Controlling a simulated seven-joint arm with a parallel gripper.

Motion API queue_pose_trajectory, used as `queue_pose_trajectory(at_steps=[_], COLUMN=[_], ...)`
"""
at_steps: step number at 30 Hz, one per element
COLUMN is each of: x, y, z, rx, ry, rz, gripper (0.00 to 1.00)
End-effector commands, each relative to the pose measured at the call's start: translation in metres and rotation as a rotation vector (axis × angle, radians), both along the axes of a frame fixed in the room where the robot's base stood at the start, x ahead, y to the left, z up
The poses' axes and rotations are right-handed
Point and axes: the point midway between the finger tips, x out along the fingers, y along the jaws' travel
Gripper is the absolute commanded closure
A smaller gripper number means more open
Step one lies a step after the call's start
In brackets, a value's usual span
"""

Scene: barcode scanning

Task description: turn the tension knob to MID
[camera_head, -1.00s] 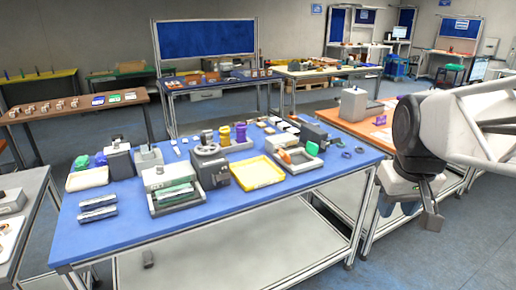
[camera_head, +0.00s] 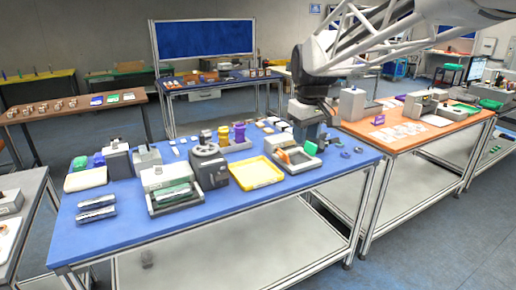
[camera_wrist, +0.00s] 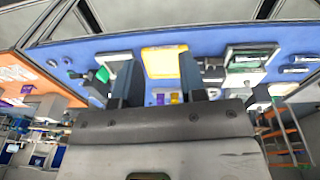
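I cannot make out a labelled tension knob or a MID mark in either view. A dark machine with a round grey top (camera_head: 207,150) stands mid-table on the blue table (camera_head: 140,215); I cannot tell whether the knob is on it. My gripper (camera_head: 310,118) is over the right back part of the blue table, in front of a dark box there. In the wrist view my gripper (camera_wrist: 158,80) has its two fingers wide apart, with nothing between them. The knob may be hidden or too small to see.
A yellow tray (camera_head: 257,172) lies right of the dark machine; it also shows in the wrist view (camera_wrist: 163,63). A grey machine with a green panel (camera_head: 170,188) stands left. Yellow and purple containers (camera_head: 223,136) stand behind. An orange table (camera_head: 390,140) adjoins at right.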

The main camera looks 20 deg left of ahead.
Motion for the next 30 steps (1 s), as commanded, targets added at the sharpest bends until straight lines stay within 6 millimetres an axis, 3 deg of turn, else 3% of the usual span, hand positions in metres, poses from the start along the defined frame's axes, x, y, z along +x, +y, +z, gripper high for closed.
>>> queue_pose_trajectory(at_steps=[15, 30], x=[0.068, 0.101], y=[0.144, 0.296], z=[-0.016, -0.053], rx=[-0.029, -0.055], ry=[0.027, 0.049], rz=[0.274, 0.537], gripper=[0.62, 0.62])
